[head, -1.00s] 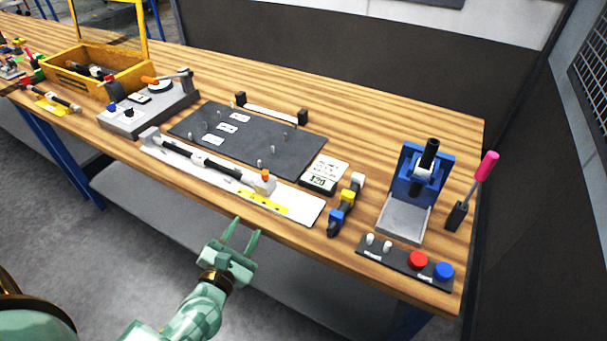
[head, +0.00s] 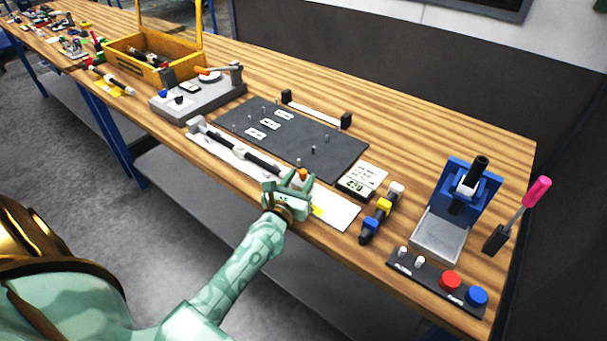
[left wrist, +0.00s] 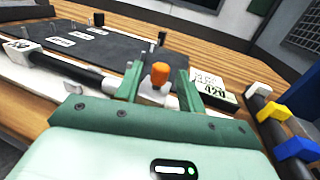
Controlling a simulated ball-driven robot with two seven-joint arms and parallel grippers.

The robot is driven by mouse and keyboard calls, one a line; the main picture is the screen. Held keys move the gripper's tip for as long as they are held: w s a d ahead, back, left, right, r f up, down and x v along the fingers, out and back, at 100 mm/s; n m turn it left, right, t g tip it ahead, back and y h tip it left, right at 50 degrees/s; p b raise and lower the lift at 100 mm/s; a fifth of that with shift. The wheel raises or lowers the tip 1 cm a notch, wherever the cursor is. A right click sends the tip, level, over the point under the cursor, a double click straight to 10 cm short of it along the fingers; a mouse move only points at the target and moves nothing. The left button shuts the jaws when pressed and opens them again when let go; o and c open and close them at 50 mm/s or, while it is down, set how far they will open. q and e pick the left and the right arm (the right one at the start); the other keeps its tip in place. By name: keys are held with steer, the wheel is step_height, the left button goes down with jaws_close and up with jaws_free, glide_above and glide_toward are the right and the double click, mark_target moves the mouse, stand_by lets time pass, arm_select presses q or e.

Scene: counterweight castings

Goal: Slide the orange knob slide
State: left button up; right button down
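The slide (head: 262,164) is a black rod on a long white plate near the front edge of the bench, with a grey block at its left end. Its orange knob (head: 303,174) stands at the right end on a whitish block. My left gripper (head: 297,182) is at the knob. In the left wrist view the orange knob (left wrist: 160,72) shows between the two green fingers of the left gripper (left wrist: 159,68). The fingers are apart, one on each side, with visible gaps. The knob's lower part is partly hidden. My right gripper is not in view.
A dark pegged board (head: 330,145) lies just behind the slide. A display box (head: 360,181) and a black, yellow and blue piece (head: 382,212) are to the right. Farther right are a blue press (head: 462,200) and a button panel (head: 440,283). A yellow crate (head: 125,52) is far left.

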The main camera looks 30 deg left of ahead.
arm_select(q)
steer(key=shift+w+a, duration=0.25)
steer(key=shift+w, duration=0.9)
jaws_close()
steer(key=d, duration=0.7)
steer(key=s+d+p, duration=0.1)
steer(key=d, duration=0.2)
steer(key=shift+d, duration=0.3)
jaws_free()
